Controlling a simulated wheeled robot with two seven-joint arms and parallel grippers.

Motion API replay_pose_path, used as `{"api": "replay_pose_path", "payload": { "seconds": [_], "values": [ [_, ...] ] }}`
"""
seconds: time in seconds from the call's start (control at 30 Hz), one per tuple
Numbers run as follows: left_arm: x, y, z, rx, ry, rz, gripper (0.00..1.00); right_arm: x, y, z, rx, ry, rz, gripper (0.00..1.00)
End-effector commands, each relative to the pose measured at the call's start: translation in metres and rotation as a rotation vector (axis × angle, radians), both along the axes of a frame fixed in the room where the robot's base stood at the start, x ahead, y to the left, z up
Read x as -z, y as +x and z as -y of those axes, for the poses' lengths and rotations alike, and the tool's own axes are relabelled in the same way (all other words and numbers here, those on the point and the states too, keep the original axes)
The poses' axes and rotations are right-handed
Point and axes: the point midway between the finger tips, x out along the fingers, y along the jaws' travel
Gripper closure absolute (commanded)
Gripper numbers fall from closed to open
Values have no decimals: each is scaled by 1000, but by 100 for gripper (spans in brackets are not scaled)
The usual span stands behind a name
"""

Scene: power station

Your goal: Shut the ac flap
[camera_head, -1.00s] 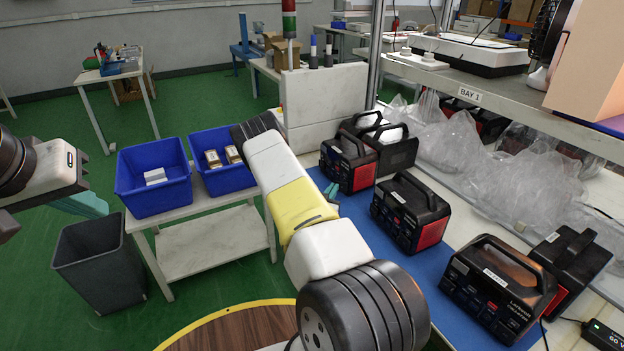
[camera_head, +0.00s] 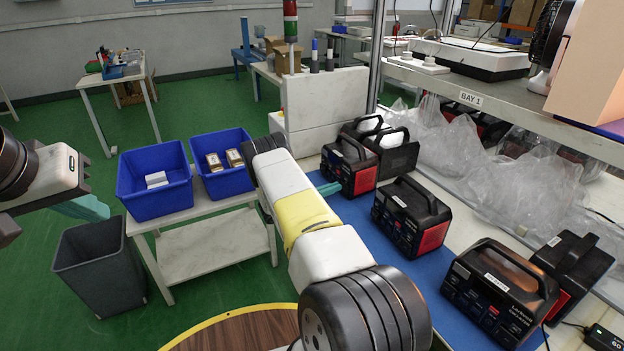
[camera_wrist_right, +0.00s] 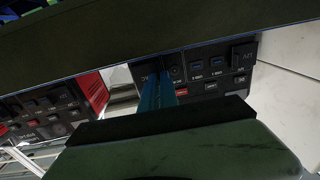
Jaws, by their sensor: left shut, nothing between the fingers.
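Black and red power stations stand on the blue mat; one (camera_head: 349,166) is near the fingers of my right gripper (camera_head: 336,188), which is partly hidden behind my arm. In the right wrist view, my right gripper's teal fingers (camera_wrist_right: 158,95) lie side by side, shut and empty, in front of a dark panel (camera_wrist_right: 205,72) with ports. A dark block (camera_wrist_right: 243,54) with lettering is at the panel's right end. I cannot tell whether it is the ac flap or how the flap stands. My left gripper (camera_head: 97,210) is shut, far left, away from the stations.
More stations (camera_head: 411,215) (camera_head: 500,290) stand along the blue mat (camera_head: 377,240). Clear plastic bags (camera_head: 520,180) lie behind them under a shelf (camera_head: 480,90). Blue bins (camera_head: 152,205) (camera_head: 222,182) stand on a small white table (camera_head: 215,247), with a grey bin (camera_head: 98,285) beside it.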

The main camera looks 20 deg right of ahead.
Motion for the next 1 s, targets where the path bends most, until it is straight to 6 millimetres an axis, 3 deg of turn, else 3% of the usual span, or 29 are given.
{"api": "replay_pose_path", "payload": {
  "seconds": [0.57, 0.6, 0.7, 1.0],
  "values": [
    [0, 0, 0, 0, 0, 0, 100, 0, 2, 1, 32, -1, 0, 100],
    [0, 0, 0, 0, 0, 0, 100, 0, 2, 1, 32, -1, 0, 88],
    [0, 0, 0, 0, 0, 0, 100, 0, 2, 1, 32, -1, 0, 74],
    [0, 0, 0, 0, 0, 0, 100, 0, 1, 0, 32, -1, 0, 74]
  ]
}}
